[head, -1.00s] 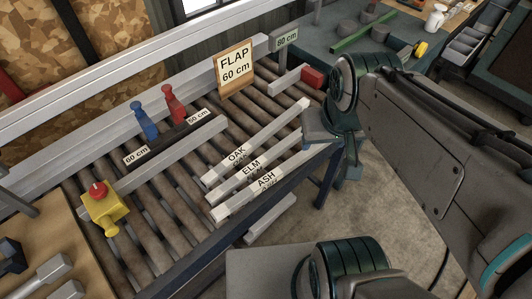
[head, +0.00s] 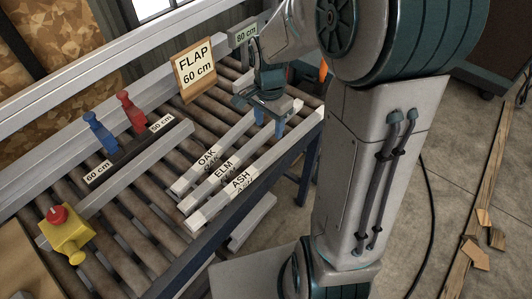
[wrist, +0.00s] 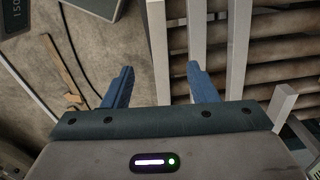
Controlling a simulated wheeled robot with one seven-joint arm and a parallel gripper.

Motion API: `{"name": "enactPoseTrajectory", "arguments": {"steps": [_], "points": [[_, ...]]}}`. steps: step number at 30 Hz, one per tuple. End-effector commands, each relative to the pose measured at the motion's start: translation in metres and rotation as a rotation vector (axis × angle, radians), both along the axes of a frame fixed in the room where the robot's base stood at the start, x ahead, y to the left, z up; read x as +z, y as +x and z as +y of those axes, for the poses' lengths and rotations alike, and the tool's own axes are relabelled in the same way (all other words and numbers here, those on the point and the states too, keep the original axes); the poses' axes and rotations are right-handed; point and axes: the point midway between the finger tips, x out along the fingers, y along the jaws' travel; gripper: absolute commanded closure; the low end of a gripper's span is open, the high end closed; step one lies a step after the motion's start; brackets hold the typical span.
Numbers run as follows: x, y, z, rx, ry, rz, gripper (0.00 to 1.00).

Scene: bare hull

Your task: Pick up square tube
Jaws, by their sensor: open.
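Three pale, straight square-section bars lie side by side across the rollers, labelled OAK (head: 234,132), ELM (head: 254,144) and ASH (head: 281,147). I cannot tell from here which are hollow. My gripper (head: 268,124) is over the far ends of the bars, its blue fingers pointing down, open and empty. In the wrist view the fingers of my gripper (wrist: 160,72) are spread apart. The outermost pale bar (wrist: 159,45) shows between them, and the middle bar (wrist: 197,30) runs behind the right fingertip. The gap in height is hard to judge.
Open floor (head: 460,150) lies to the right, with wood scraps.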

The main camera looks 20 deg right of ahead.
Motion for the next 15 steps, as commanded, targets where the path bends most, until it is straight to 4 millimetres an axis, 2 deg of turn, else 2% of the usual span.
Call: {"name": "enactPoseTrajectory", "arguments": {"steps": [9,15], "points": [[-0.058,-0.002,-0.001,-0.007,0.002,0.009,0.47],[-0.08,-0.001,0.0,-0.006,0.001,0.005,0.47]]}}
